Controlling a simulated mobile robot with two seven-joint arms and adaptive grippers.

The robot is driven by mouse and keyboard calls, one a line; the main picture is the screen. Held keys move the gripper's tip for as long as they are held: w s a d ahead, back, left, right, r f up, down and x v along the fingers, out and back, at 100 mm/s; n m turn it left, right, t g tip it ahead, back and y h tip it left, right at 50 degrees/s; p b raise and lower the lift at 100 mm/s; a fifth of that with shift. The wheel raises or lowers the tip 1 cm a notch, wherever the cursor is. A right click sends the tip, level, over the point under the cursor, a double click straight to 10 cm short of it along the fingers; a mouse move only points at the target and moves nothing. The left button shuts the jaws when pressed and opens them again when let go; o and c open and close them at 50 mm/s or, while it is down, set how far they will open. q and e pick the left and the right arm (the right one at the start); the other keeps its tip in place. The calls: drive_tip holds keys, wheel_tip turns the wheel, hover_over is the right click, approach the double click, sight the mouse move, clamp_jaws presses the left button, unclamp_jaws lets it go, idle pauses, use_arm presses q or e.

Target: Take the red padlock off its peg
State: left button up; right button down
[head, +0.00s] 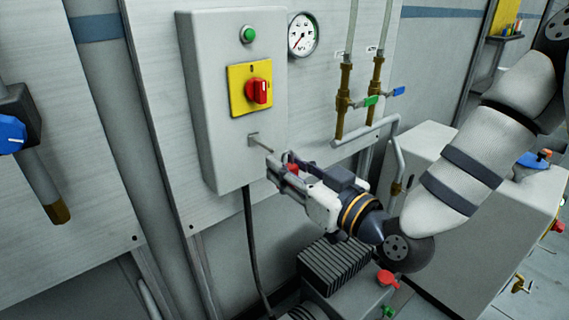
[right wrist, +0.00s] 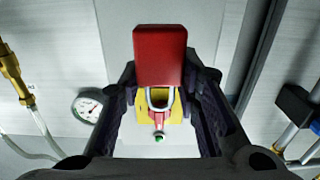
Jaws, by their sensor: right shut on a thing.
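The red padlock (head: 291,168) is between the fingers of my right gripper (head: 276,168), in front of the grey control box. In the right wrist view the padlock's red body (right wrist: 160,55) fills the space between the two dark fingers of the right gripper (right wrist: 161,82), which are shut on it. Its pale shackle (right wrist: 159,103) shows as a U below the body. The short metal peg (head: 256,141) sticks out of the box's front, just up and left of the fingertips. I cannot tell whether the shackle is still around the peg. My left gripper is not in view.
The grey box (head: 206,100) carries a green button (head: 247,34) and a red rotary switch (head: 258,92) on a yellow plate. A gauge (head: 302,34) and brass-valved pipes (head: 344,100) are to the right. A finned motor (head: 335,262) stands below the gripper.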

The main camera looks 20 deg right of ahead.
drive_tip(key=shift+v, duration=1.2)
drive_tip(key=shift+f, duration=0.1)
